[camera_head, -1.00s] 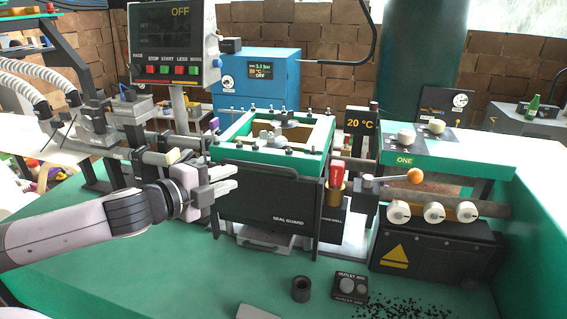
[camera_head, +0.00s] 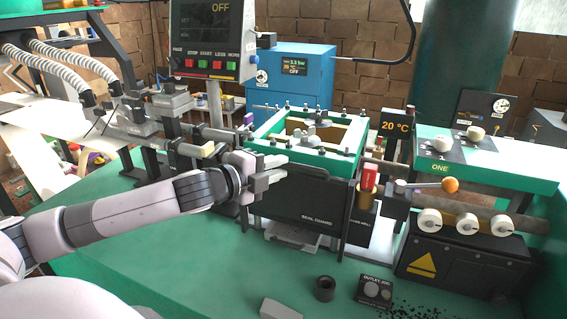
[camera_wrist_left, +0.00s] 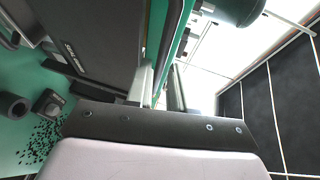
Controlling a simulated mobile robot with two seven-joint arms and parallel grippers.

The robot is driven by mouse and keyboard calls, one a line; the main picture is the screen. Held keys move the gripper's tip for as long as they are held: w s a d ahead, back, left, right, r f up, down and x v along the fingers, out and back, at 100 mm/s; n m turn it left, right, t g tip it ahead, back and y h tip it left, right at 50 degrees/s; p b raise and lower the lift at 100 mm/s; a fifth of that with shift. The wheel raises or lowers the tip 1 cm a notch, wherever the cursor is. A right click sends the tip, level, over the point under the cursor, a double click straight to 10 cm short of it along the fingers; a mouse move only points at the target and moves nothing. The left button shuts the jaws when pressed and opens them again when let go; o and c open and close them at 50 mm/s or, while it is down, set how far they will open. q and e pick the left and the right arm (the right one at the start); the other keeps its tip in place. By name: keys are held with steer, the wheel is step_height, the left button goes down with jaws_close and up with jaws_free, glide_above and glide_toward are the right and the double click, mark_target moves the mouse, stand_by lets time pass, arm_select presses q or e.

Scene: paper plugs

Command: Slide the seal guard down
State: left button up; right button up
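The seal guard (camera_head: 315,200) is a dark panel with its name in white on the front of the green-topped machine (camera_head: 352,165). Its dark handle bar (camera_head: 325,178) runs along the upper edge, partly hidden behind my left gripper. My left gripper (camera_head: 282,178) is in front of the guard's upper left part, with its two fingers apart and pointing right. In the left wrist view the fingers (camera_wrist_left: 160,88) stand apart with a gap between them, and the guard's dark panel (camera_wrist_left: 95,40) is to their left. Whether a finger touches the handle cannot be told. My right gripper is not in view.
A control screen on a post (camera_head: 213,40) stands behind my left arm. A red-topped brass valve (camera_head: 368,180) and an orange-knobbed lever (camera_head: 450,185) are right of the guard. A dark ring (camera_head: 325,288) and an outlet box (camera_head: 374,290) lie on the green table in front.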

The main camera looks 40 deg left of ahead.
arm_select(q)
steer(key=shift+p+x, duration=0.3)
steer(key=shift+x, duration=0.95)
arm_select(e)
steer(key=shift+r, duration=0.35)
arm_select(q)
jaws_close()
